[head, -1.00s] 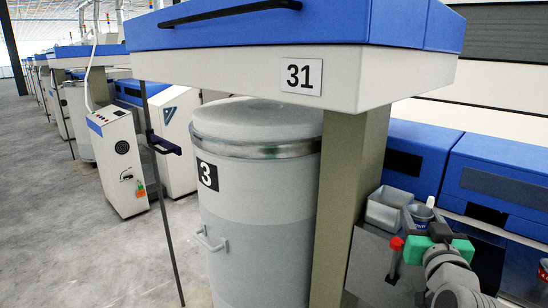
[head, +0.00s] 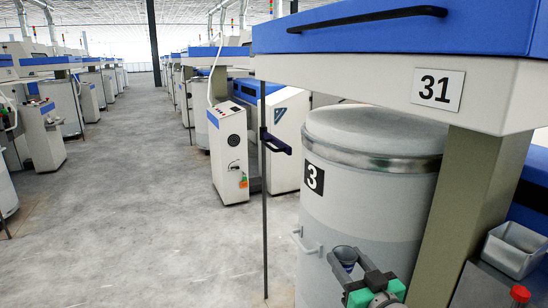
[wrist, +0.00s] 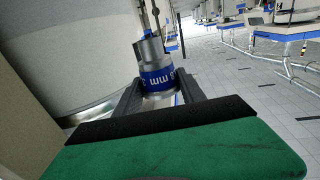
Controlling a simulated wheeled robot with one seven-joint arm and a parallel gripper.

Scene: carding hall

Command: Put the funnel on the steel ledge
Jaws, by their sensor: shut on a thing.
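The can marked 3 (head: 345,205) stands under the blue-topped machine marked 31 (head: 438,90). A metal bin (head: 515,250) and a red-capped object (head: 520,294) are at the right. A thin dark post (head: 264,220) stands left of the can. The aisle floor (head: 150,220) is clear.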

